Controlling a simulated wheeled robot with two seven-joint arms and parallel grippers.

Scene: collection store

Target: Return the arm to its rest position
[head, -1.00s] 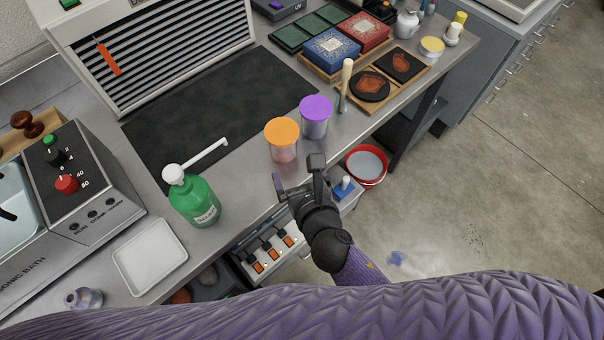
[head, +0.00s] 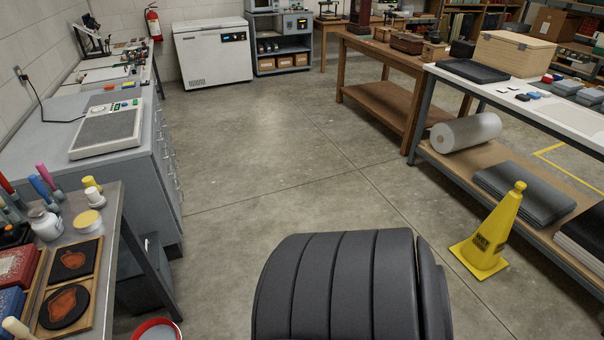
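Neither of my grippers is in the head view now. A large dark grey ribbed part of my own body fills the bottom middle. The metal workbench (head: 103,222) is at the lower left, with the tray of dark and orange pieces (head: 85,304) on it. Whether my grippers hold anything is hidden from this view.
A yellow wet-floor cone (head: 492,236) stands on the right, in front of the white-topped table (head: 555,113). A red bucket (head: 156,322) is on the floor by the bench. A grey cabinet (head: 140,175) stands at left. The concrete floor between is clear.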

